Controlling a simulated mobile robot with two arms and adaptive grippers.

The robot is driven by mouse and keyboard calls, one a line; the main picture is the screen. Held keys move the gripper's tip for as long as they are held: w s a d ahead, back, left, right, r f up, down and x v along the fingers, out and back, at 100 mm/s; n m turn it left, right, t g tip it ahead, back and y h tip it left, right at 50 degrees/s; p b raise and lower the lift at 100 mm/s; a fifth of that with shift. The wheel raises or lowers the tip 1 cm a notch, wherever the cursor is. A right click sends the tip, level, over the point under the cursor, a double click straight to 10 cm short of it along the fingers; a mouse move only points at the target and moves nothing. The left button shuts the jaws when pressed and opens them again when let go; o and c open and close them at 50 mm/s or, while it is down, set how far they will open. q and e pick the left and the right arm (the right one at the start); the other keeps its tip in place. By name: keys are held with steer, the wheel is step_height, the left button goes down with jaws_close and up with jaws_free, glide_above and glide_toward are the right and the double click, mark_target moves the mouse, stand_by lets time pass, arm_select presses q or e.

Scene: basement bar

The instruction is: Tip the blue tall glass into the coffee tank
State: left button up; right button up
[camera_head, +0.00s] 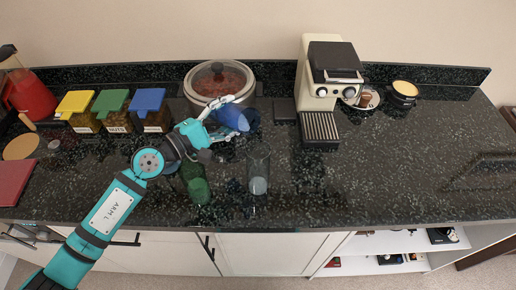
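My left gripper (222,118) comes in from the left and is shut on the blue tall glass (236,117). The glass is tipped well over, almost lying on its side, in front of the big round pot. Part of it is hidden by the fingers. The cream and black coffee machine (325,72) stands upright to the right of the glass, apart from it. Which part of it is the coffee tank, I cannot tell. My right gripper is not in view.
A round pot (195,100) with a glass lid stands behind the gripper. A green glass (198,188) and a clear glass (258,177) stand near the front edge. Lidded jars (150,112) and a red blender (30,95) are left. The right counter (420,170) is mostly free.

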mark_target(231, 115)
arm_select(q)
steer(key=shift+m+b, duration=0.3)
steer(key=shift+m, duration=0.3)
stand_by(0.3)
steer(key=shift+s+d+r+m, duration=0.15)
steer(key=shift+r+m, duration=0.2)
steer(key=shift+m, duration=0.1)
steer(key=shift+s+d+r+m, duration=0.15)
steer(key=shift+r+m, duration=0.15)
steer(key=shift+m, duration=0.15)
stand_by(1.1)
steer(key=shift+s+d+f+m+b, duration=0.15)
steer(key=shift+m+b, duration=0.4)
steer(key=shift+m, duration=0.35)
stand_by(0.9)
steer(key=shift+s+r+m, duration=0.1)
steer(key=shift+r+m, duration=0.25)
steer(key=shift+m, duration=0.15)
